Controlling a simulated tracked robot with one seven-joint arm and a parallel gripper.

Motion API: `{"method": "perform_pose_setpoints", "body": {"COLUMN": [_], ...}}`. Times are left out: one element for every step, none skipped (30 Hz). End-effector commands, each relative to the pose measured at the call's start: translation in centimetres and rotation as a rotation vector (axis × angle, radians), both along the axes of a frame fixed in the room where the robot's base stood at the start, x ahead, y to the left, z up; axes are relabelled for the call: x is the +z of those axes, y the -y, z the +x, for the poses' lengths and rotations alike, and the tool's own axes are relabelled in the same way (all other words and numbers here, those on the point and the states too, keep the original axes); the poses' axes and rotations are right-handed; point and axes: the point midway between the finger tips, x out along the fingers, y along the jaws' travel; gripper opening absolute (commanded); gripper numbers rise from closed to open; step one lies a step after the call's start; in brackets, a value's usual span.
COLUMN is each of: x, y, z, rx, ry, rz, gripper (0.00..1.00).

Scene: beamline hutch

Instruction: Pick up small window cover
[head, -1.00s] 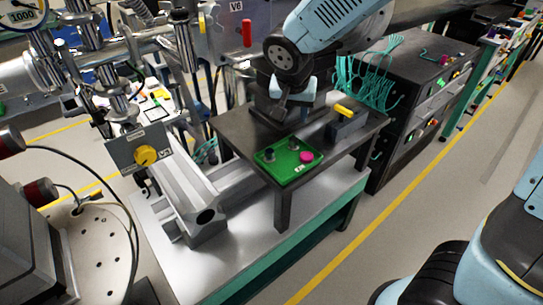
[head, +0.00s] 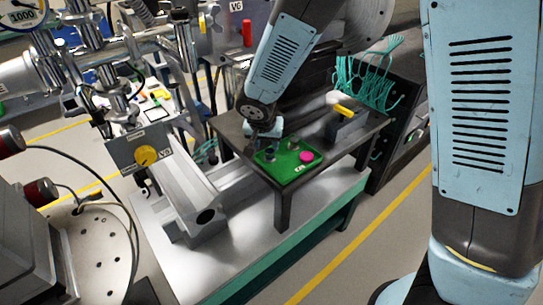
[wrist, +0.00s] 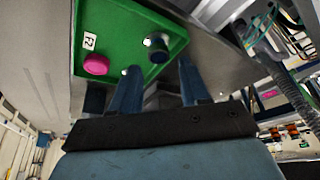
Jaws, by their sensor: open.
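A green tray (head: 287,173) lies on the dark raised table. It holds a magenta round piece (head: 306,157) and small dark capped pieces, one at the near left (head: 270,155) and one at the back (head: 293,145). I cannot tell which is the small window cover. In the wrist view the magenta piece (wrist: 96,65) is left of my fingers, and a dark blue capped cylinder (wrist: 157,50) stands just beyond the gap between them. Another pale-topped piece is mostly hidden by the left finger. My gripper (wrist: 159,68) is open and empty, above the tray's edge.
The dark table (head: 237,128) also carries a block with a yellow handle (head: 343,111). Teal cables (head: 370,75) hang behind it. A grey box with a yellow knob (head: 146,156) and metal beamline parts stand at the left.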

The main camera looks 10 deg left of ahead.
Motion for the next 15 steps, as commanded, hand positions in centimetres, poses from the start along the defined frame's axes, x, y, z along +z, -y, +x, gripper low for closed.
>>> {"method": "perform_pose_setpoints", "body": {"x": [-0.2,-0.3,-0.4,-0.5,-0.7,-1.0,-1.3,-1.6,-2.0,-2.4,-2.8,-3.2,-3.5,-3.8,-4.2], "y": [0.0,0.0,0.0,0.0,0.0,0.1,0.1,0.2,0.2,0.3,0.3,0.4,0.3,0.3,0.3], "z": [0.1,0.1,0.2,0.2,0.3,0.5,0.6,0.8,1.1,1.3,1.5,1.8,1.9,2.0,2.1], "rx": [0.000,0.000,-0.001,-0.001,-0.001,-0.001,-0.001,-0.002,0.000,-0.001,-0.001,-0.002,-0.001,0.000,0.000], "ry": [0.000,0.000,0.000,0.000,-0.001,-0.001,-0.001,-0.001,-0.001,-0.001,-0.002,-0.001,-0.001,-0.001,-0.001], "rz": [0.000,0.001,0.001,0.001,0.001,-0.001,-0.001,-0.001,-0.001,-0.002,-0.002,-0.001,-0.001,-0.001,-0.001], "gripper": [0.46,0.46,0.46,0.46,0.46,0.46,0.46,0.46,0.46,0.46,0.46,0.46,0.46,0.46,0.46]}}
